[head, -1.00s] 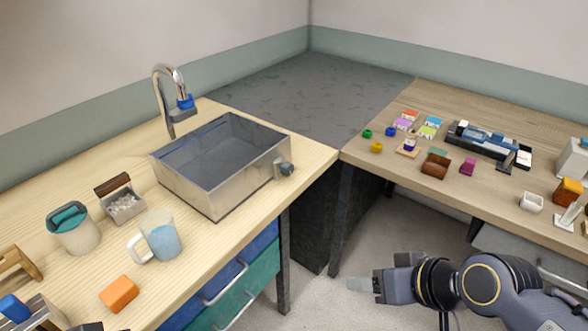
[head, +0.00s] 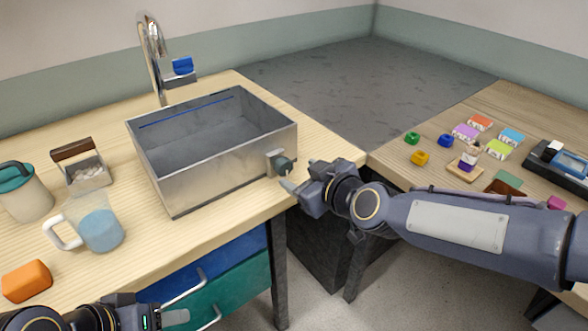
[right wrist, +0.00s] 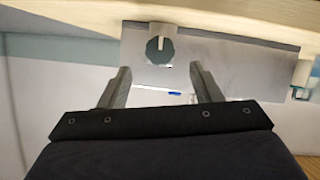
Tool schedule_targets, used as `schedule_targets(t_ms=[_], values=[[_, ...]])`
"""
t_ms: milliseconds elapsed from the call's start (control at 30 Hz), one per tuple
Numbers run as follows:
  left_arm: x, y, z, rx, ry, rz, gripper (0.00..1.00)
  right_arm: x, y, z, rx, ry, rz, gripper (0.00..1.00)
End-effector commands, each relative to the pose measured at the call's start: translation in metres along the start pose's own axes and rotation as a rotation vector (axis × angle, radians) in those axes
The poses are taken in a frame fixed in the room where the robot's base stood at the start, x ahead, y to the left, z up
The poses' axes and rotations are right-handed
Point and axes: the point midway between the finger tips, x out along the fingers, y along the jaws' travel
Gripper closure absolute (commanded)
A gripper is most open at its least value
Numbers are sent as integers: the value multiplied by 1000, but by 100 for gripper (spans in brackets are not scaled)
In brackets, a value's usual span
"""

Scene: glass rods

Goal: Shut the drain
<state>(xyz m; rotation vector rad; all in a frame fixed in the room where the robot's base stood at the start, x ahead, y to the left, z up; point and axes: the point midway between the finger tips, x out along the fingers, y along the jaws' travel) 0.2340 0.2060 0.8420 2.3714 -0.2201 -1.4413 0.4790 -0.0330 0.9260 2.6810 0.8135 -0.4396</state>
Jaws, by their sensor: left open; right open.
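The grey metal sink (head: 205,180) sits on the light wooden counter. A dark round drain knob (head: 284,166) is on a small plate on the sink's right outer side. In the right wrist view the knob (right wrist: 160,50) carries a pale pointer stripe. My right gripper (head: 301,175) is open and empty, just right of the knob. In the right wrist view its two fingers (right wrist: 163,84) point toward the knob, one on each side of its line, apart from it. My left gripper (head: 170,317) is open at the bottom left, partly cut off. The drain hole is not visible.
A tap (head: 153,55) with a blue lever (head: 183,66) stands behind the sink. A jug of blue liquid (head: 100,229), an orange block (head: 27,281) and a scoop box (head: 86,175) are left. Small coloured blocks lie on the right table (head: 400,176).

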Motion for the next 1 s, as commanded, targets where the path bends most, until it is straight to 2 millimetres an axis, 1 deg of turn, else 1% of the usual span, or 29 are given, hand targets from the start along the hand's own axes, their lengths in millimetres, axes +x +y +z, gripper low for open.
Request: schedule_targets(t_ms=[33,100,200,333,500,733,767,1000], values=[[3,-1,2,0,0,0,50,10,-1,3,1,-3,-2,42],[5,-2,2,0,0,0,50,22,-1,3,1,-4,-2,42],[8,-3,4,0,0,0,50,38,-1,3,3,-4,-2,42],[9,-4,4,0,0,0,50,53,0,2,3,-3,-1,42],[10,-4,5,0,0,0,50,62,0,1,2,-2,-1,42],[10,-4,5,0,0,0,50,63,0,1,3,-2,0,42],[10,-4,5,0,0,0,50,63,0,1,3,-2,0,44],[10,-4,5,0,0,0,50,62,0,1,3,-2,-1,76]])
